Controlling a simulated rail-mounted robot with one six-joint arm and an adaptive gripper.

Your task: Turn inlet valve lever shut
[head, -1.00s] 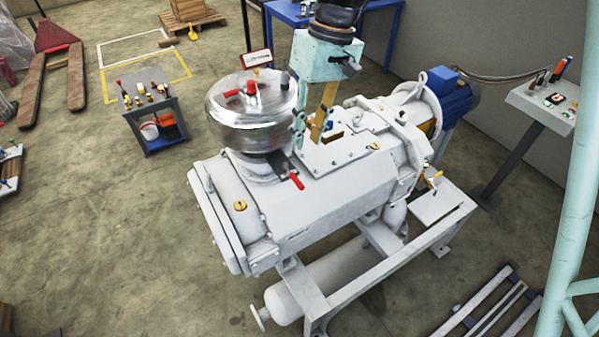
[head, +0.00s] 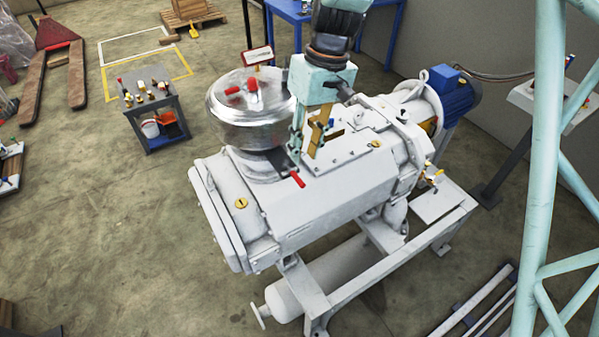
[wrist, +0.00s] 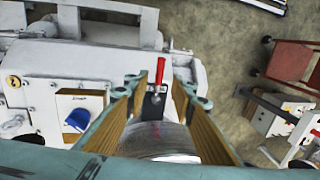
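The inlet valve lever has a red grip (head: 297,180) on a dark flat arm. It sticks out below the shiny round metal housing (head: 245,108) on the white pump. My gripper (head: 306,150) hangs pointing down beside the housing, just behind the lever in the head view. In the wrist view my gripper (wrist: 160,88) is open, with its two tan-padded fingers well apart. The red grip (wrist: 160,71) shows upright in the gap beyond the fingertips, with nothing held. The housing (wrist: 160,140) shows between the fingers lower down. Whether a finger touches the lever cannot be told.
The white pump body (head: 325,205) with its bolted top plate lies close under my gripper. A blue motor (head: 455,90) is at its right end. A small tool table (head: 150,108) stands left, with free floor between. A control panel stands at right.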

